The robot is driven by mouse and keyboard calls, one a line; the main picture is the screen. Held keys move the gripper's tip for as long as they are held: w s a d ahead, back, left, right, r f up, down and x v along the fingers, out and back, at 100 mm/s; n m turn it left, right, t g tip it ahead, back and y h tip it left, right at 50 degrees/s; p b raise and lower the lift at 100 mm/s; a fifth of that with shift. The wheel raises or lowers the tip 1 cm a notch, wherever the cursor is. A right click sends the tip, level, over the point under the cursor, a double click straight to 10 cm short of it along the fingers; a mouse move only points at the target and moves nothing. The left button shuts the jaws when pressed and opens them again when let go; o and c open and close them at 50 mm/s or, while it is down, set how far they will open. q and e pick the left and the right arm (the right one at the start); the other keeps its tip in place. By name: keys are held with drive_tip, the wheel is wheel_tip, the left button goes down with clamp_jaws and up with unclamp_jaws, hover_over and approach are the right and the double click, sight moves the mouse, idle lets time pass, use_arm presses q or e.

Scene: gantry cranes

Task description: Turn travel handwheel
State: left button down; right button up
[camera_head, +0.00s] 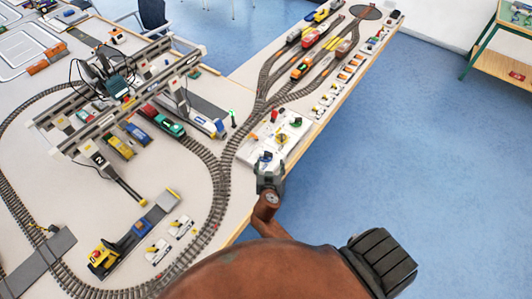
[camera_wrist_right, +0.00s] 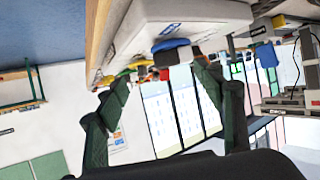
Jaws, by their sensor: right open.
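My right gripper (camera_head: 269,168) is at the near edge of the layout table, beside a white control box (camera_head: 262,137) with several coloured knobs. In the right wrist view my right gripper (camera_wrist_right: 162,74) is open, its two fingers apart with nothing held between them. A blue knob or lever (camera_wrist_right: 171,45) on the box shows just beyond and between the fingers; I see no clear contact. I cannot tell which part is the travel handwheel. A gantry crane (camera_head: 97,154) marked 2 stands over the tracks at left. My left gripper is out of view.
Toy trains (camera_head: 311,38) stand on tracks at the back. A row of small white switch boxes (camera_head: 330,99) lines the table's right edge. Blue floor (camera_head: 400,150) at right is clear.

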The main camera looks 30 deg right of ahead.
sight(266, 153)
drive_tip(key=shift+w+a+r, duration=0.15)
drive_tip(key=shift+w+a, duration=0.35)
drive_tip(key=shift+w, duration=0.2)
drive_tip(key=shift+w+t, duration=0.4)
drive_tip(key=x, duration=0.7)
drive_tip(key=shift+d, duration=0.1)
drive_tip(key=shift+c, duration=0.7)
drive_tip(key=c, duration=1)
drive_tip(key=shift+c, duration=0.3)
